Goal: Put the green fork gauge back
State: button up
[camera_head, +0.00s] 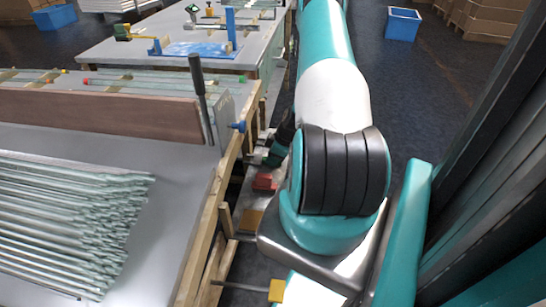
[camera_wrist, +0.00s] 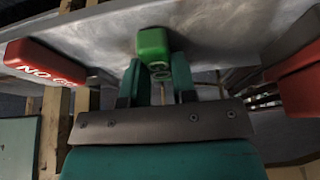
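The green fork gauge (camera_wrist: 153,44) is in the upper middle of the wrist view, with pale lettering on its near face. My gripper (camera_wrist: 160,82) has one finger on each side of its near end, and the fingers appear closed against it. The far part of the gauge overlaps a grey metal surface (camera_wrist: 220,30); I cannot tell whether it touches it. In the head view my arm hides most of the gripper, and the gauge is not clear there.
A red NO GO gauge (camera_wrist: 45,62) is left of the green one, and another red block (camera_wrist: 300,80) is at the right. In the head view a red block (camera_head: 265,181) sits beside the wooden table frame (camera_head: 208,235). Glass tubes (camera_head: 70,215) lie on the left table.

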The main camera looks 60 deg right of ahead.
jog(key=o, duration=0.5)
jog(key=shift+c, duration=0.2)
jog(key=p+v, duration=0.1)
jog(key=v, duration=1.1)
jog(key=shift+r, duration=0.15)
